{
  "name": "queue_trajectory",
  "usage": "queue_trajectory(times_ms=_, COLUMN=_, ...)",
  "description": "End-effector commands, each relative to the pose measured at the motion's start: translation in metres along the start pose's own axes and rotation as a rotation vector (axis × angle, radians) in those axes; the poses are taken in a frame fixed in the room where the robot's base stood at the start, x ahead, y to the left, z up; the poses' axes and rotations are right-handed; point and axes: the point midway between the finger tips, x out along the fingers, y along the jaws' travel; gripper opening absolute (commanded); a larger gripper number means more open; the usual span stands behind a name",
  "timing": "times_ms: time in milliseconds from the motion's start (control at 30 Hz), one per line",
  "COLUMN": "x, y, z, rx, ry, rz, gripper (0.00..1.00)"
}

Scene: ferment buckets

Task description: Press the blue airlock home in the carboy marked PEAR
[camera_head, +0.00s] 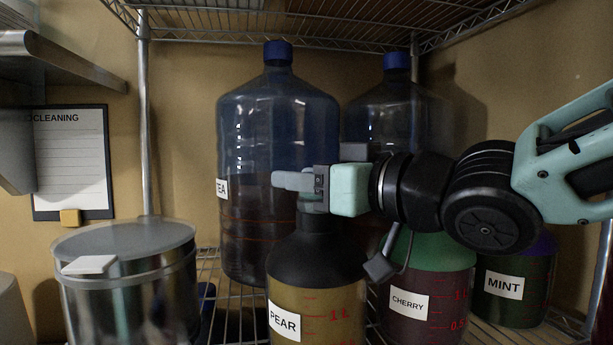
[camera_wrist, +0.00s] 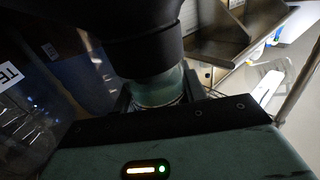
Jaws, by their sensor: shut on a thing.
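The carboy marked PEAR (camera_head: 318,255) stands upright at the front of the shelf, with yellow-brown liquid and a dark shoulder and neck. My gripper (camera_head: 298,185) lies level right over its neck, coming from the right. In the wrist view my gripper (camera_wrist: 155,100) is shut on a pale, translucent blue-green piece, which appears to be the airlock (camera_wrist: 155,88). The dark carboy neck (camera_wrist: 145,50) meets this piece. In the head view the fingers hide it. I cannot tell how deep it sits in the neck.
The large TEA carboy (camera_head: 262,130) stands close behind, with another large carboy (camera_head: 390,115) beside it. The CHERRY carboy (camera_head: 428,285), with a green top, and the MINT carboy (camera_head: 515,290) stand right, under my arm. A lidded metal bin (camera_head: 130,285) stands left. A wire shelf (camera_head: 330,35) hangs above.

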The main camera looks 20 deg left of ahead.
Motion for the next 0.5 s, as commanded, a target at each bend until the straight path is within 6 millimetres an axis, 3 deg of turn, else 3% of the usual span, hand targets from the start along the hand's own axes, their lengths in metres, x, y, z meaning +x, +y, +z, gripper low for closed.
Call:
queue_trajectory(times_ms=233, x=-0.0001, y=-0.0001, z=0.0043, rx=0.002, ry=-0.009, rz=0.0, gripper=0.16)
queue_trajectory(times_ms=267, x=-0.0001, y=-0.0001, z=0.0041, rx=0.002, ry=-0.008, rz=0.0, gripper=0.5)
queue_trajectory(times_ms=300, x=-0.0001, y=-0.0001, z=0.0037, rx=0.002, ry=-0.007, rz=0.0, gripper=0.61)
queue_trajectory(times_ms=333, x=-0.0001, y=-0.0001, z=0.0033, rx=0.002, ry=-0.007, rz=0.0, gripper=0.67)
queue_trajectory(times_ms=500, x=-0.0001, y=0.0, z=0.0013, rx=0.001, ry=-0.003, rz=0.0, gripper=0.67)
